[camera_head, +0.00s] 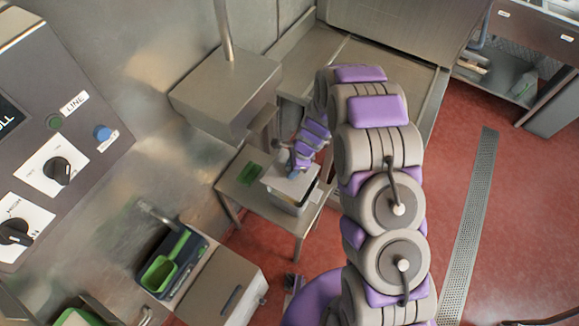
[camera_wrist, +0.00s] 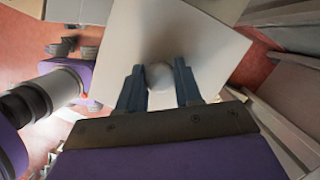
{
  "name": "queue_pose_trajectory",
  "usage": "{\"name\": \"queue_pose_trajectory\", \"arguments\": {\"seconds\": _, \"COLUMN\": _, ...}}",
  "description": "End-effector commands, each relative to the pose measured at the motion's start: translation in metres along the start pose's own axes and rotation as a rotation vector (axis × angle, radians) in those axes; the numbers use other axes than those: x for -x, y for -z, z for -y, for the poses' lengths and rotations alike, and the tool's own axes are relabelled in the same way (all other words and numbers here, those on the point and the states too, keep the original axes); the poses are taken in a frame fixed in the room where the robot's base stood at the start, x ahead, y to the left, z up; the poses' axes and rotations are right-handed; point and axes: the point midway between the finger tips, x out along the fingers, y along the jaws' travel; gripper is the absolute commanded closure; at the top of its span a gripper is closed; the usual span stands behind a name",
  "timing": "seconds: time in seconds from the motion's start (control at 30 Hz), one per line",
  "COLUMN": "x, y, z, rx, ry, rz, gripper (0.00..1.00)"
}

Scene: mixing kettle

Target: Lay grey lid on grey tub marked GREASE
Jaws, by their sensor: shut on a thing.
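The grey lid (camera_wrist: 190,38) is a pale square plate with a round knob (camera_wrist: 159,77), and it fills the upper middle of the wrist view. My gripper (camera_wrist: 158,72) is shut on the lid, with a finger on each side of the knob. In the head view my gripper (camera_head: 294,172) is over the grey tub (camera_head: 288,206), which stands on a small steel table. The lid (camera_head: 277,182) shows there at the tub's top, partly hidden by my gripper. I cannot tell whether it touches the rim. No GREASE marking is readable.
A steel box on a pole (camera_head: 225,95) hangs close by at upper left. A dark tray with a green scoop (camera_head: 160,272) is at lower left. Red floor (camera_head: 463,150) is open at right.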

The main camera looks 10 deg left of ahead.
Motion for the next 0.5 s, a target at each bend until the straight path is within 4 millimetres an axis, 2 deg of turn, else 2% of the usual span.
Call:
{"name": "queue_pose_trajectory", "arguments": {"seconds": 0.1, "x": -0.014, "y": 0.007, "z": 0.0, "rx": -0.003, "ry": 0.001, "rz": 0.004, "gripper": 1.0}}
{"name": "queue_pose_trajectory", "arguments": {"seconds": 0.33, "x": -0.041, "y": 0.009, "z": 0.001, "rx": 0.0, "ry": -0.002, "rz": -0.005, "gripper": 1.0}}
{"name": "queue_pose_trajectory", "arguments": {"seconds": 0.5, "x": -0.039, "y": 0.005, "z": 0.002, "rx": 0.001, "ry": -0.002, "rz": -0.009, "gripper": 1.0}}
